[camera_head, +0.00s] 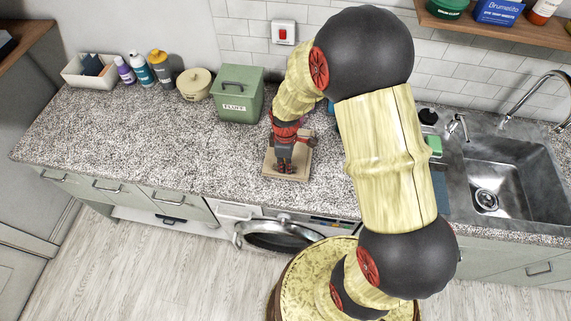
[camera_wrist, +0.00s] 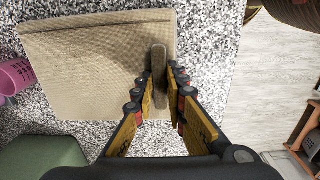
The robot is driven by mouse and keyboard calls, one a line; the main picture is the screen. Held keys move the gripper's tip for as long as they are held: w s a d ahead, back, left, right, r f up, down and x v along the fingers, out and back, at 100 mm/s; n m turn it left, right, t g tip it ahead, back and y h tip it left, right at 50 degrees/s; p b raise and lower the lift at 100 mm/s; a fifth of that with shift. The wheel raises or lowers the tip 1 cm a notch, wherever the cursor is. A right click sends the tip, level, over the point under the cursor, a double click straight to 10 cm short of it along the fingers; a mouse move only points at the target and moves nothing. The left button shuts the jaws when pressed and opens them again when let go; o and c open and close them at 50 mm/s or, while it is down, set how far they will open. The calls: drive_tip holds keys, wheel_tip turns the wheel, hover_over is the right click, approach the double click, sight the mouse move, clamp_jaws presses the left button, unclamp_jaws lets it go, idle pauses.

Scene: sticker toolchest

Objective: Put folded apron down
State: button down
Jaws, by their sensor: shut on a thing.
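The folded apron (camera_head: 271,168) is a flat tan rectangle at the counter's front, below the green FLUFF box. In the wrist view, the apron (camera_wrist: 85,75) fills the upper left, with a raised tan ridge near its right edge. My gripper (camera_head: 285,168) points down over the apron and partly hides it. In the wrist view, my gripper (camera_wrist: 160,88) has its fingers on either side of the ridge and is shut on it. The apron lies flat at the speckled counter; I cannot tell whether its underside fully touches.
The counter (camera_head: 110,145) is clear to the left of the apron. The green FLUFF box (camera_head: 239,95), a round cream pot (camera_head: 195,84) and several bottles stand along the back. The sink (camera_head: 508,178) is at right. A round washer door (camera_head: 277,236) stands below the counter's front edge.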

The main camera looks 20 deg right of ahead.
drive_tip(key=c, duration=1.8)
unclamp_jaws()
